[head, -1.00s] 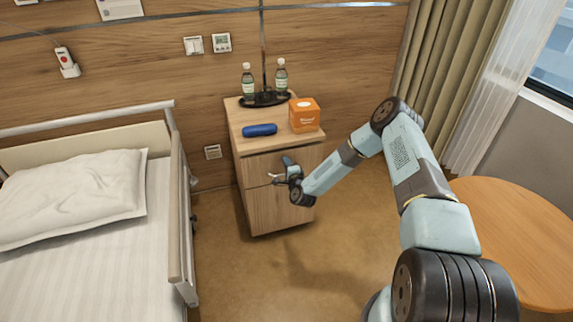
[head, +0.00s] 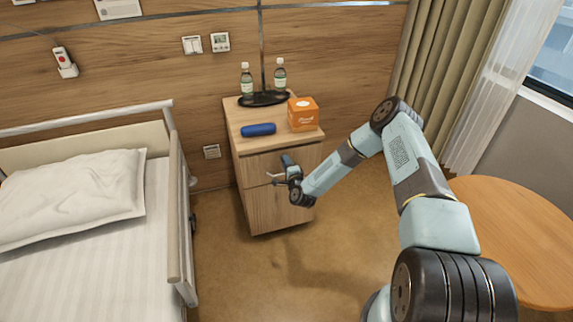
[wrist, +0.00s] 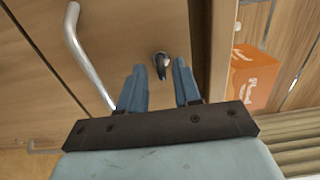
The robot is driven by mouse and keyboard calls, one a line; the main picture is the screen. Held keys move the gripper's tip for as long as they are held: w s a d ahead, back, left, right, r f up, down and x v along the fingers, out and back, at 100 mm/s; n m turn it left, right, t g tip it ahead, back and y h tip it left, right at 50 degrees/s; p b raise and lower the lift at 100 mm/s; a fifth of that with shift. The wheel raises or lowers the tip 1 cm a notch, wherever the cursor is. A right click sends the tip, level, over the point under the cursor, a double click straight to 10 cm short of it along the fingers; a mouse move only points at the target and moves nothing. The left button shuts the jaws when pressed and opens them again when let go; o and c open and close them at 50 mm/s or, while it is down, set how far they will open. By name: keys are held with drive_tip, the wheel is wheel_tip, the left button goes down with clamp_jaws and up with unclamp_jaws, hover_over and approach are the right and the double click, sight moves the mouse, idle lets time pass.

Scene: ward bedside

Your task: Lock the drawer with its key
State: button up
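The bedside cabinet's top drawer (head: 254,166) looks closed in the head view. Its pale front fills much of the wrist view (wrist: 120,30), with a metal bar handle (wrist: 88,62) left of my fingers. A small metal lock with a dark piece, apparently the key (wrist: 162,68), shows on that front; I cannot tell how far it is turned. My gripper (head: 284,172) is in front of the drawer. In the wrist view its two blue fingers (wrist: 160,75) are apart, with the key in the gap near their tips. Contact with the key is not visible.
The bed (head: 178,215) is left of the cabinet. A round table (head: 520,235) is at right. Floor before the cabinet is clear.

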drive_tip(key=v, duration=1.3)
drive_tip(key=shift+s+d, duration=0.15)
drive_tip(key=w+r+n+g+y, duration=0.2)
drive_tip(key=w+r+n+g, duration=0.15)
drive_tip(key=r+n, duration=0.35)
drive_tip(key=s+d+r+n+g+h, duration=0.1)
drive_tip(key=d+r+n+g, duration=0.15)
drive_tip(key=r, duration=0.65)
drive_tip(key=s+d+r+n+g+h, duration=0.15)
drive_tip(key=d+r, duration=0.25)
drive_tip(key=r, duration=0.5)
drive_tip(key=s+d+r+n+g+h, duration=0.1)
drive_tip(key=d+r+n+h, duration=0.15)
drive_tip(key=r, duration=0.75)
drive_tip(key=s+d+r+g+h, duration=0.1)
drive_tip(key=s+d+r, duration=0.2)
drive_tip(key=s+r, duration=0.55)
drive_tip(key=s+d+r+h, duration=0.1)
drive_tip(key=s+d+r, duration=0.3)
drive_tip(key=s+r, duration=0.4)
drive_tip(key=s+r+g, duration=0.1)
drive_tip(key=s+r, duration=0.1)
drive_tip(key=s, duration=0.8)
drive_tip(key=s+d+r+n+g, duration=0.1)
drive_tip(key=s, duration=1)
drive_tip(key=shift+s+d+r, duration=0.25)
drive_tip(key=shift+r, duration=0.15)
